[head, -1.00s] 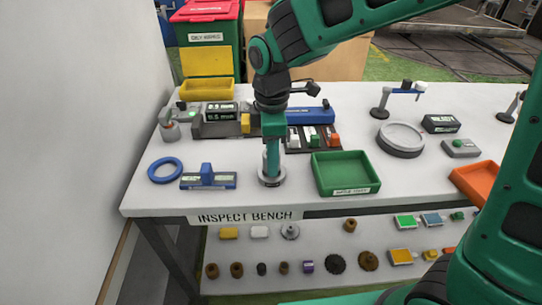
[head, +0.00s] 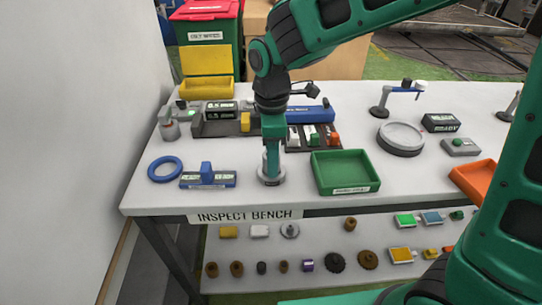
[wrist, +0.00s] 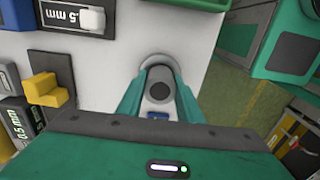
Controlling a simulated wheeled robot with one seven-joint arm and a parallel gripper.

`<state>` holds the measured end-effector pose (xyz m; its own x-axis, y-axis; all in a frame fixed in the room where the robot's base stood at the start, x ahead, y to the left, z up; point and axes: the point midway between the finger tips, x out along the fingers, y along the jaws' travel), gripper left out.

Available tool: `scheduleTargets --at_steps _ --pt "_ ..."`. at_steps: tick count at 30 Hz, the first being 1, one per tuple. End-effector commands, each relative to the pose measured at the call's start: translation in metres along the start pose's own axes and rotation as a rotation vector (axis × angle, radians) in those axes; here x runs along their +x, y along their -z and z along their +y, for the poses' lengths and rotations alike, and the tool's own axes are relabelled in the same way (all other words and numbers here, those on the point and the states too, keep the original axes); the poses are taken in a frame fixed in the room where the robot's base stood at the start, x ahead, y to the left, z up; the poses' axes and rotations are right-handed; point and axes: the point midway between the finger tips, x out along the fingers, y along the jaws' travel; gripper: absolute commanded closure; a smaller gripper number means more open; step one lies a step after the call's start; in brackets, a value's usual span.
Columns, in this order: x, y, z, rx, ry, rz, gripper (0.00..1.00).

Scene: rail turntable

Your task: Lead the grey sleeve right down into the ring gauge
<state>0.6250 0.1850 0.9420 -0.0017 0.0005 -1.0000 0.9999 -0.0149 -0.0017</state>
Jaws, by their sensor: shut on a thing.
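The ring gauge (head: 271,182) is a grey round piece standing near the front edge of the bench. My gripper (head: 271,172) points straight down over it, its fingers reaching to the gauge. In the wrist view my gripper (wrist: 159,97) is shut on the grey sleeve (wrist: 159,91), which has a dark round centre. The rim of the ring gauge (wrist: 155,59) shows just beyond the sleeve. The fingers hide much of the sleeve, and I cannot tell how deep it sits in the gauge.
A green tray (head: 345,188) stands close to the right of the gauge. A blue gauge block (head: 208,180) and a blue ring (head: 165,169) lie to the left. A dark rack with coloured pieces (head: 245,123) is behind. A round grey dish (head: 400,138) stands farther right.

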Motion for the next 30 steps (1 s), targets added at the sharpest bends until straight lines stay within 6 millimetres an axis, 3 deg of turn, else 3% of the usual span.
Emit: scheduleTargets --at_steps 30 --pt "0.0058 0.0 0.0004 0.0 -0.001 0.001 0.99"
